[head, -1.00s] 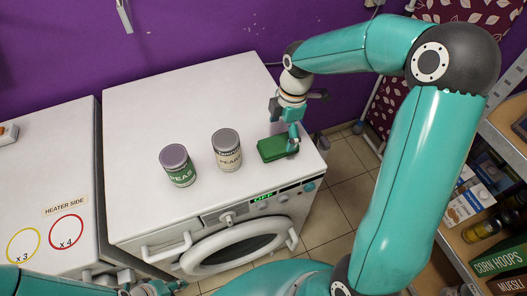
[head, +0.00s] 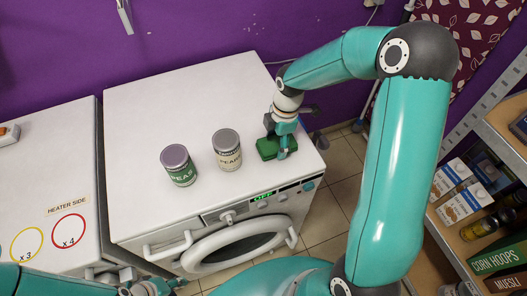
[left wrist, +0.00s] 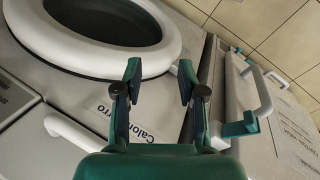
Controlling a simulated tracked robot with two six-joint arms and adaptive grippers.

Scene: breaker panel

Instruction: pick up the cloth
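The green folded cloth (head: 267,148) lies on the white washing machine's top, near its front right corner. My right gripper (head: 284,147) is right over the cloth, with its fingers pointing down at it. Part of the cloth is hidden behind the fingers. I cannot tell whether the fingers are closed on it. My left gripper (head: 150,288) is low at the bottom left of the head view, in front of the machine. In the left wrist view its two fingers (left wrist: 160,82) are wide apart with nothing between them.
A peas can (head: 180,168) and a pears can (head: 227,152) stand left of the cloth on the washing machine (head: 150,110). A white heater-side unit (head: 50,160) stands at the left. A shelf with food boxes (head: 460,203) is at the right. The machine top behind the cans is clear.

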